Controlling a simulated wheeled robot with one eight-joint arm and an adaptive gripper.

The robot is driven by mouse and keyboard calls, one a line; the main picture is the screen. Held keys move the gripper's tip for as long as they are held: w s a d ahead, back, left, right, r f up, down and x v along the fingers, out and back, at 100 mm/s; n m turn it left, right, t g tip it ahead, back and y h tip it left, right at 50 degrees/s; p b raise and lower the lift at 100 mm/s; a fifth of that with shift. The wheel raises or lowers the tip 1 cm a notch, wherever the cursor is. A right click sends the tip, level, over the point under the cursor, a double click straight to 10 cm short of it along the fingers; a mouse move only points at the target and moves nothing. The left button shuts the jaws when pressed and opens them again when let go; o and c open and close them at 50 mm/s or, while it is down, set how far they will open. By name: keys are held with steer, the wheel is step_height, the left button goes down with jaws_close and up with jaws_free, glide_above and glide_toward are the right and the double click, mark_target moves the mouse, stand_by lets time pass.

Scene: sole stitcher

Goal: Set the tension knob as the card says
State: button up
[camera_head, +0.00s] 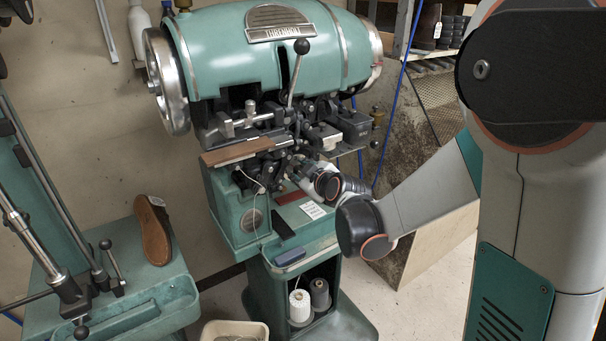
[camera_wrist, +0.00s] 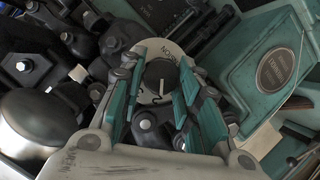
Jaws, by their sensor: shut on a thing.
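The tension knob (camera_wrist: 157,76) is a dark round knob with a pale pointer line, on a pale dial plate (camera_wrist: 168,49) in the wrist view. Part of the word on the plate shows; the rest of the scale is hidden by the fingers. My gripper (camera_wrist: 161,68) is shut on the knob, one teal finger on each side. In the head view my wrist reaches in to the front of the green stitching machine (camera_head: 268,65), and the knob cannot be made out there. A small white card (camera_head: 312,210) lies on the machine's ledge; its writing is too small to read.
A lever with a black ball (camera_head: 301,47) rises above the mechanism. A dark block (camera_head: 283,225) and a blue-grey block (camera_head: 290,257) are at the ledge front. A shoe sole (camera_head: 154,232) stands on the left bench. Thread spools (camera_head: 300,305) sit below.

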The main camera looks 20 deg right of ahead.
stand_by(0.3)
steer(key=o, duration=1.1)
steer(key=shift+c, duration=0.2)
steer(key=shift+s, duration=0.1)
steer(key=v, duration=1.2)
steer(key=shift+a, duration=0.2)
steer(key=shift+f, duration=0.1)
